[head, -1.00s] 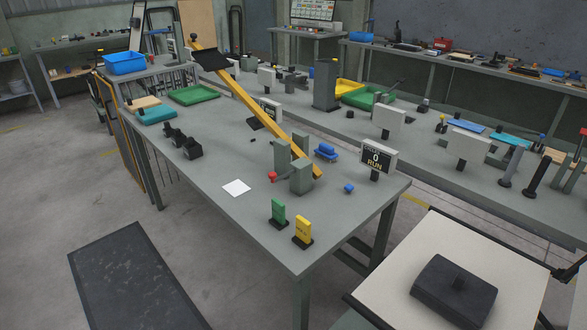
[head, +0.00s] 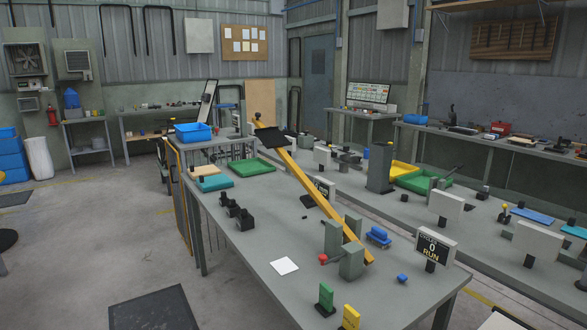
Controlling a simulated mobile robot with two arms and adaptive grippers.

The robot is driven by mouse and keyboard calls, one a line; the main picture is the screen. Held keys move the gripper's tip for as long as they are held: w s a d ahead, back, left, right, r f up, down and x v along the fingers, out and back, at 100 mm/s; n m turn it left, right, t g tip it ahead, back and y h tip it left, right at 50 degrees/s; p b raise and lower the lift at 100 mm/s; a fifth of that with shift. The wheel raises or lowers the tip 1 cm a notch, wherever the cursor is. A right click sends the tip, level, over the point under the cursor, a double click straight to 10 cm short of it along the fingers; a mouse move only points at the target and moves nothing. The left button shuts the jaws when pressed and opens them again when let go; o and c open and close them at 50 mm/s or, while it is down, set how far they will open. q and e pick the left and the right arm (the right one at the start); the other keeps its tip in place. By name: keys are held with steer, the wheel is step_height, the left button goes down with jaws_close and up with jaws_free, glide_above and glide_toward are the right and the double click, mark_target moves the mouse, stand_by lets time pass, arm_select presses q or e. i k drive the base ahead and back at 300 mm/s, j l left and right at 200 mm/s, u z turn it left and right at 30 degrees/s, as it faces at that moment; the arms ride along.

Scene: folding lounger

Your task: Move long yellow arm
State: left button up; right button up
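The long yellow arm (head: 318,197) slants across the grey workbench (head: 256,215) in the head view. Its lower right end sits between grey upright blocks (head: 350,262), and its upper left end is raised, with a black plate (head: 273,138) and a dark knob (head: 258,117) there. A red knob (head: 323,258) is beside the blocks. Neither of my grippers is in the view, so nothing is seen touching the yellow arm.
A counter sign (head: 435,247) reading 0 and RUN stands right of the pivot. Green (head: 326,297) and yellow (head: 350,318) upright pieces stand at the front edge.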

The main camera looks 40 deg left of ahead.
mark_target(270, 137)
steer(key=i+j, duration=0.1)
steer(key=j, duration=0.25)
steer(key=i+j, duration=0.1)
steer(key=j, duration=0.2)
steer(key=i+j, duration=0.1)
steer(key=j, duration=0.25)
steer(key=i+j, duration=0.1)
steer(key=j, duration=0.25)
